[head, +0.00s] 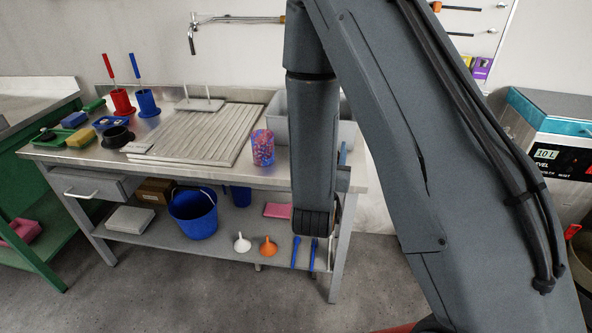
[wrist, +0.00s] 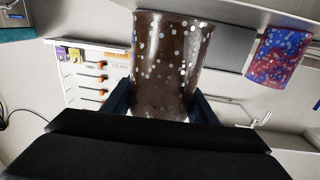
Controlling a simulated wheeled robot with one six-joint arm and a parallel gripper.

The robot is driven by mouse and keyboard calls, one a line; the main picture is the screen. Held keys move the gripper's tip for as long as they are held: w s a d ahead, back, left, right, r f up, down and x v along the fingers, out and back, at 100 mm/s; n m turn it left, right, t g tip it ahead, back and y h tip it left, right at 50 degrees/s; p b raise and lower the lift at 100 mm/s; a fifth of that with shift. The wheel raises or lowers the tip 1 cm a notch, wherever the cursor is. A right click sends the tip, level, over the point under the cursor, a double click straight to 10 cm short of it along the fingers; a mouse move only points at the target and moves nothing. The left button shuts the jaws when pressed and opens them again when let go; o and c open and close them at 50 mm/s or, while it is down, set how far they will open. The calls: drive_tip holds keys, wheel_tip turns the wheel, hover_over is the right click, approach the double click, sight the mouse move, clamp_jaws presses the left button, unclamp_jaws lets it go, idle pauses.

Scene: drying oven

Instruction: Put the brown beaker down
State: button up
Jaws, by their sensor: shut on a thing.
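The brown beaker (wrist: 168,55), dark with pale spots, fills the upper middle of the wrist view. My gripper (wrist: 160,101) is shut on it, with one dark finger on each side. In the head view my arm hides the beaker and most of the gripper at the right end of the steel table (head: 225,172). I cannot tell whether the beaker touches the tabletop. A red and blue speckled beaker (head: 263,148) stands on the table left of my arm. It also shows in the wrist view (wrist: 278,58), to the right of the brown beaker and apart from it.
A ribbed drainboard (head: 205,133) covers the table's middle, with a grey basin (head: 279,118) behind my arm. Red (head: 121,101) and blue (head: 147,103) holders stand at the left back. A blue bucket (head: 193,213) and funnels sit on the lower shelf. Some tabletop around the speckled beaker is bare.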

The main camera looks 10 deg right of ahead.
drive_tip(key=w+r+m+g+h+b, duration=0.4)
drive_tip(key=w+r+b, duration=0.3)
drive_tip(key=w, duration=0.4)
drive_tip(key=shift+t+h, duration=0.5)
drive_tip(key=shift+f, duration=4.7)
drive_tip(key=o, duration=1.1)
drive_tip(key=shift+f, duration=0.1)
drive_tip(key=shift+s+a, duration=0.1)
drive_tip(key=shift+s, duration=0.1)
drive_tip(key=v, duration=1)
drive_tip(key=shift+s, duration=0.1)
drive_tip(key=shift+s+a, duration=0.45)
drive_tip(key=shift+s, duration=0.1)
